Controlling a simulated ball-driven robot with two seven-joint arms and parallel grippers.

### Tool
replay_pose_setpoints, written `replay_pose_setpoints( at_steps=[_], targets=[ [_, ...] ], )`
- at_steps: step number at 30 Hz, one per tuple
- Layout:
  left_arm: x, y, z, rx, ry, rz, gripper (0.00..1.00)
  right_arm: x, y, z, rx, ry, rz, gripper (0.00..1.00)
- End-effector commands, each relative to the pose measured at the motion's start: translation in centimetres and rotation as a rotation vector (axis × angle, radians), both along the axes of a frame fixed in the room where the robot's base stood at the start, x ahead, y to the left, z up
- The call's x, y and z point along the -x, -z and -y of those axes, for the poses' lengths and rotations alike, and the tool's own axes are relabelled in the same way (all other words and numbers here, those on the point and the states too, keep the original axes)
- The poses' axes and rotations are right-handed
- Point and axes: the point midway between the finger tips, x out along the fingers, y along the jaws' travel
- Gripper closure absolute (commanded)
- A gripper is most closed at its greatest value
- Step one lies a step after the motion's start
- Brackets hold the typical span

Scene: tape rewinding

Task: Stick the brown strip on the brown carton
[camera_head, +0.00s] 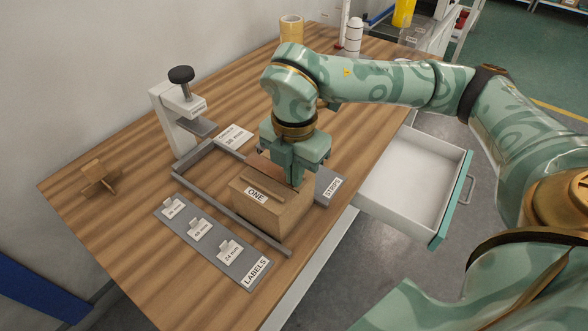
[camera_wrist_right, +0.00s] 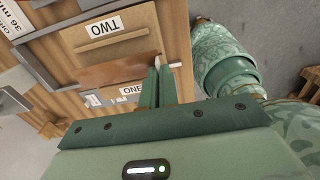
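The brown carton (camera_head: 268,208) sits inside a grey rail frame on the table, with a "ONE" label on its top. In the right wrist view, the carton top (camera_wrist_right: 140,20) shows "TWO" and "ONE" labels on either side of a coppery brown strip (camera_wrist_right: 112,72). The strip lies flat over or very close above the middle of the top; whether it touches cannot be told. Its end reaches the fingers of my right gripper (camera_wrist_right: 160,70), which are close together on it. In the head view, my right gripper (camera_head: 296,178) points down at the carton's far right side and hides part of the strip (camera_head: 262,165). My left gripper is out of view.
A grey "LABELS" plate (camera_head: 232,270) lies in front of the frame, and a "STRIPS" plate (camera_head: 331,188) behind the carton's right side. A white press (camera_head: 170,122) stands left, near a wooden piece (camera_head: 97,174). An open white drawer (camera_head: 408,180) juts out right.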

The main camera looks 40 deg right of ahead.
Motion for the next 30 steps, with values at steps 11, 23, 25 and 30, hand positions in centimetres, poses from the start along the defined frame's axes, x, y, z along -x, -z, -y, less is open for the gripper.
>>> replay_pose_setpoints(
  at_steps=[11,23,25,30],
  targets=[
    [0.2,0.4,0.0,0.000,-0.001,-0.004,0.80,0.0,1.1,0.0,-0.001,0.000,-0.001,1.00],
    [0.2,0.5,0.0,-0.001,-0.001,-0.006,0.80,0.0,1.5,0.0,0.000,0.000,0.000,1.00],
    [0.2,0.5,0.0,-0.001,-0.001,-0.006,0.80,0.0,1.5,0.0,0.000,0.000,0.000,1.00],
    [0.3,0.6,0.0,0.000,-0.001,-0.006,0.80,0.0,1.9,0.0,0.000,0.000,-0.001,1.00]
  ],
)
